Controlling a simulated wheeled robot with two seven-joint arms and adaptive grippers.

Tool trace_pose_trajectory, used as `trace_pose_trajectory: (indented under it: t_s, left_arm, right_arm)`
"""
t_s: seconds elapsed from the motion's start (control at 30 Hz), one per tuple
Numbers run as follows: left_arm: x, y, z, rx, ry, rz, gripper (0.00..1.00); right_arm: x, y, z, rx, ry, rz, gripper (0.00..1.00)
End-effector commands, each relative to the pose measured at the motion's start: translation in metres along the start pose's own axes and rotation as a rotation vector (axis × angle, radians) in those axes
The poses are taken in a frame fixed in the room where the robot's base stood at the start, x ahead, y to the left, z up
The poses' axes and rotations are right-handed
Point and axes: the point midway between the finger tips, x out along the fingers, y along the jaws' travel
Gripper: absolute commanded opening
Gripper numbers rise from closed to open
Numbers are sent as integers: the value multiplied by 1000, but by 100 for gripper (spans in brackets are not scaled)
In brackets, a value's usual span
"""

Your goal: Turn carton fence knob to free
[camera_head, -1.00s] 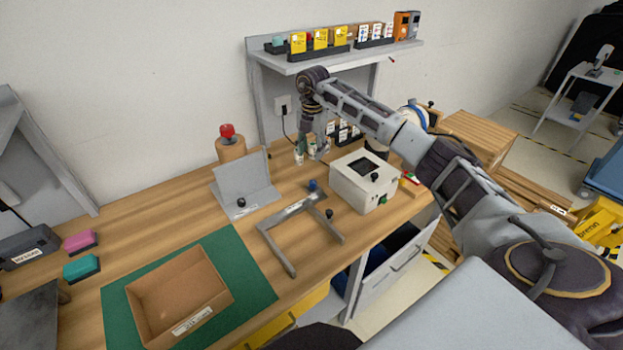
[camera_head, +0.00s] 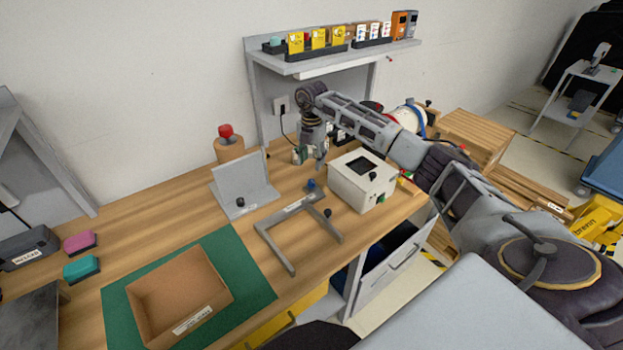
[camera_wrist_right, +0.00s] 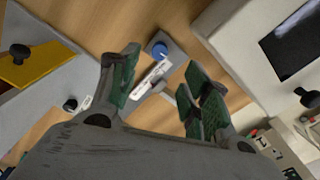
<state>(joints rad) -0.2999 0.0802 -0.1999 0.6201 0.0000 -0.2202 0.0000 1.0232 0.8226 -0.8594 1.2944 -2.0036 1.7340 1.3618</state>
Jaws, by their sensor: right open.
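A grey U-shaped frame (camera_head: 269,237) lies on the wooden bench, with a white label along its back bar. A blue knob (camera_head: 310,185) stands at its back right corner, and a dark knob (camera_head: 327,212) sits on its right arm. In the right wrist view the blue knob (camera_wrist_right: 160,48) shows just beyond the fingertips. My right gripper (camera_head: 316,163) is open and empty above and behind the blue knob, apart from it. In the right wrist view its green-padded fingers (camera_wrist_right: 163,80) are spread, with the labelled bar between them. My left gripper is out of view.
A white box (camera_head: 362,183) with a dark window stands right of the frame. A grey angled plate (camera_head: 240,182) with a black knob stands left. An open carton (camera_head: 180,297) lies on a green mat (camera_head: 252,262). A shelf (camera_head: 330,57) hangs behind my arm.

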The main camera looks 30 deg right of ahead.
Motion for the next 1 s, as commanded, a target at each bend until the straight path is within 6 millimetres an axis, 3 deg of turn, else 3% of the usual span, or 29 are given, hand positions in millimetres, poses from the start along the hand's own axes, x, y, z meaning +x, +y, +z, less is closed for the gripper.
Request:
trace_pose_trajectory:
  t_s: [0.6, 1.0]
  left_arm:
    - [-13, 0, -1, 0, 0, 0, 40]
    - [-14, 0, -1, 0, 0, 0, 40]
  right_arm:
    - [78, 0, -1, -1, 1, 0, 47]
    - [94, 0, 0, -2, 0, 0, 47]
